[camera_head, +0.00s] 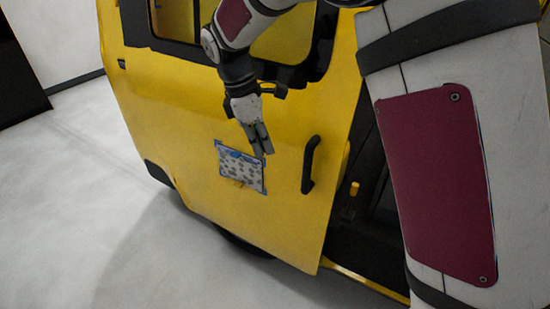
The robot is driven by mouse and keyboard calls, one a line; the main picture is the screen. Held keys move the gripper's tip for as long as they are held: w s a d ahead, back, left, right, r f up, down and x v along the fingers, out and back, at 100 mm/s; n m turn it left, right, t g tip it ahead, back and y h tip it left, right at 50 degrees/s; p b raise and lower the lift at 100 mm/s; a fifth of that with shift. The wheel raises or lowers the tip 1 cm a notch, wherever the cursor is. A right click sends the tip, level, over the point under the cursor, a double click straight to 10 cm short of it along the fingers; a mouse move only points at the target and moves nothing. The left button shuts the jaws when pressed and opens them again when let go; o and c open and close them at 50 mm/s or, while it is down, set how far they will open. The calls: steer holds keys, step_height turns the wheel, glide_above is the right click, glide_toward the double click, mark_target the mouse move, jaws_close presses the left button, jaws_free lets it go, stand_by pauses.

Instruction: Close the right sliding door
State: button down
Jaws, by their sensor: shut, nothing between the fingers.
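The yellow door (288,226) fills the middle of the head view. It stands partly open, with a dark gap between its right edge and the vehicle body. A black handle (310,165) is near the door's right edge. My gripper (263,150) is shut and empty in front of the door, left of the handle, pointing down. Its fingertips are by the upper right corner of a patterned sticker (241,168) on the door. I cannot tell whether they touch the door.
My large white arm link covers the right side of the view and hides part of the opening. A yellow sill (365,281) runs along the bottom of the opening. Pale floor (70,190) lies clear on the left. A dark object (18,80) stands at the far left.

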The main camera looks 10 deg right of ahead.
steer(key=d+f, duration=0.6)
steer(key=f, duration=0.3)
steer(key=shift+s+d+f, duration=0.2)
steer(key=shift+f, duration=0.15)
steer(key=shift+d, duration=0.15)
